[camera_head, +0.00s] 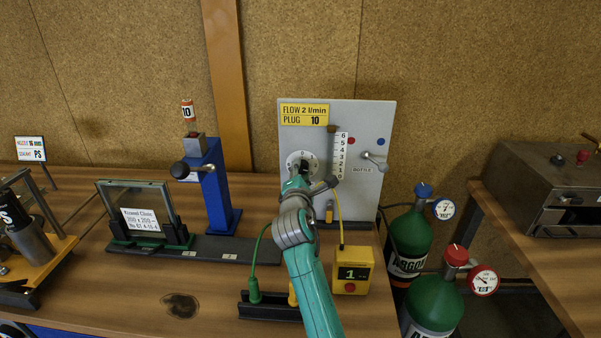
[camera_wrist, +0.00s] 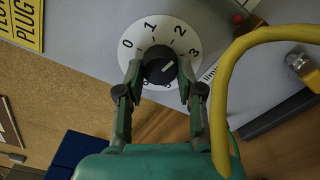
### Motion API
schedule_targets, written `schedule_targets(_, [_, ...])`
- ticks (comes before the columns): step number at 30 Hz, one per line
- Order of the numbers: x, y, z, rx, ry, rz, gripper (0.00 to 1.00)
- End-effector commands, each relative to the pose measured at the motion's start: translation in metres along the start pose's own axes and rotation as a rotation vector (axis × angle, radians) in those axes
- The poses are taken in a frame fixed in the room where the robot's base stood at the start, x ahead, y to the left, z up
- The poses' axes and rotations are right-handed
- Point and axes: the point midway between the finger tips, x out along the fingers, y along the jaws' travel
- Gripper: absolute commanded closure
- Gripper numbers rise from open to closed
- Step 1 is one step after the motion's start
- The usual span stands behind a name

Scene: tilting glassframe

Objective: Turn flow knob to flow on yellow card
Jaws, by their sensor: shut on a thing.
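The yellow card (camera_head: 304,114) at the top left of the grey panel (camera_head: 365,195) reads "FLOW 2 l/min, PLUG 10". The flow knob (camera_wrist: 159,66) is black with a pale pointer line, on a white round dial (camera_wrist: 184,37) with numbers 0, 1, 2, 3 visible. The line points up and right, roughly between 2 and 3; the exact reading is hard to tell. My gripper (camera_wrist: 160,78) is shut on the knob, one finger on each side. In the head view my gripper (camera_head: 299,173) covers much of the knob, and the dial (camera_head: 304,158) shows behind it.
A flow scale (camera_head: 339,156) and a bottle lever (camera_head: 374,161) sit right of the dial. A yellow cable (camera_wrist: 225,75) passes close beside my gripper. A yellow box (camera_head: 353,270) reading 1 stands below. Green argon bottles (camera_head: 410,240) stand right. A blue post (camera_head: 216,190) stands left.

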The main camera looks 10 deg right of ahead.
Motion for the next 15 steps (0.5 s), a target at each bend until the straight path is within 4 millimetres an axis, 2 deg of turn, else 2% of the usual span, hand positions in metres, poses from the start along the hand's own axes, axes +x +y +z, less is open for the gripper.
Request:
schedule_targets(6, [-0.0001, -0.0009, -0.0011, -0.123, 0.002, 0.0, 0.98])
schedule_targets(15, [-0.0001, -0.0013, -0.0012, -0.202, 0.002, -0.001, 0.98])
